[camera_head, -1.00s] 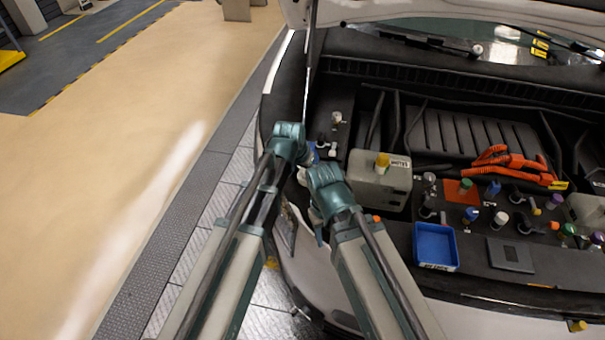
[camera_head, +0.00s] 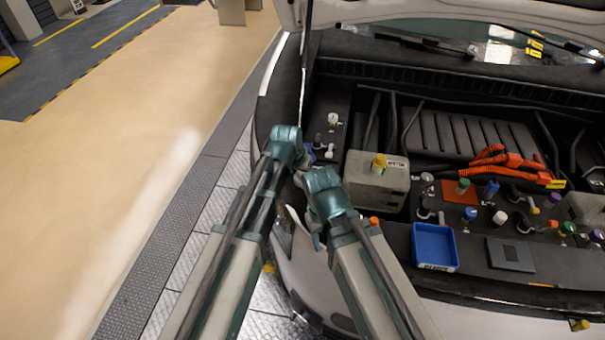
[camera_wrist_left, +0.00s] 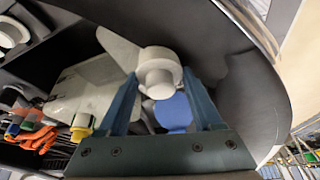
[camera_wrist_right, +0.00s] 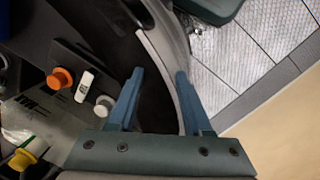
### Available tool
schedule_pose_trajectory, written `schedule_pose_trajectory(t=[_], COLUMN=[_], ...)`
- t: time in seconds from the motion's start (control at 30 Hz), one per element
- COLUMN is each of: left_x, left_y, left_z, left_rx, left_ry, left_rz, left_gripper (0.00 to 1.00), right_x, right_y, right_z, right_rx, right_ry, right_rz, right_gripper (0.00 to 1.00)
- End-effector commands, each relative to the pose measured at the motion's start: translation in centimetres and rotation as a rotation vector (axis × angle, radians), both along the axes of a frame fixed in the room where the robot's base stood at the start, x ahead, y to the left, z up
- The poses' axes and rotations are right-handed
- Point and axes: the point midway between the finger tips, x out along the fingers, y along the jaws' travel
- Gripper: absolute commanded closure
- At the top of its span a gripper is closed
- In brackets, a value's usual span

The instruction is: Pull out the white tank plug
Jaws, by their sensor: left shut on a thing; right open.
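In the left wrist view, a white round plug (camera_wrist_left: 158,78) sits between the fingertips of my left gripper (camera_wrist_left: 162,88), which is shut on it. A pale wedge-shaped part lies behind the plug, and a blue round thing (camera_wrist_left: 173,112) shows below it between the fingers. In the head view the left gripper is largely hidden at the left front of the engine bay. My right gripper (camera_wrist_right: 153,82) is open and empty, with the dark bay edge showing between its fingers. In the head view the right gripper (camera_head: 317,238) hangs by the front left corner.
A pale tank (camera_head: 371,191) with a yellow cap (camera_head: 379,161) stands right of the grippers. A blue tray (camera_head: 434,248) lies farther right, beside several coloured caps. An orange cap (camera_wrist_right: 60,78) and a white cap (camera_wrist_right: 103,106) are left of the right gripper.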

Motion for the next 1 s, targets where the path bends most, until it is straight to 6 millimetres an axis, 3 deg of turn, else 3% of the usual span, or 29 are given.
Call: schedule_pose_trajectory(t=[0.03, 0.13, 1.0], left_x=[-0.01, -0.01, 0.0], left_y=[0.0, 0.0, 0.0], left_z=[0.0, 0.0, 0.65], left_rx=[0.0, 0.0, 0.0], left_ry=[0.0, 0.0, 0.0], left_rz=[0.0, 0.0, 0.0], left_gripper=[0.54, 0.69, 0.69], right_x=[0.0, 0.0, 0.0], right_y=[0.0, 0.0, 0.0], right_z=[0.0, 0.0, 0.64], right_rx=[0.0, 0.0, 0.0], right_ry=[0.0, 0.0, 0.0], right_rz=[0.0, 0.0, 0.0], right_gripper=[0.5, 0.5, 0.5])
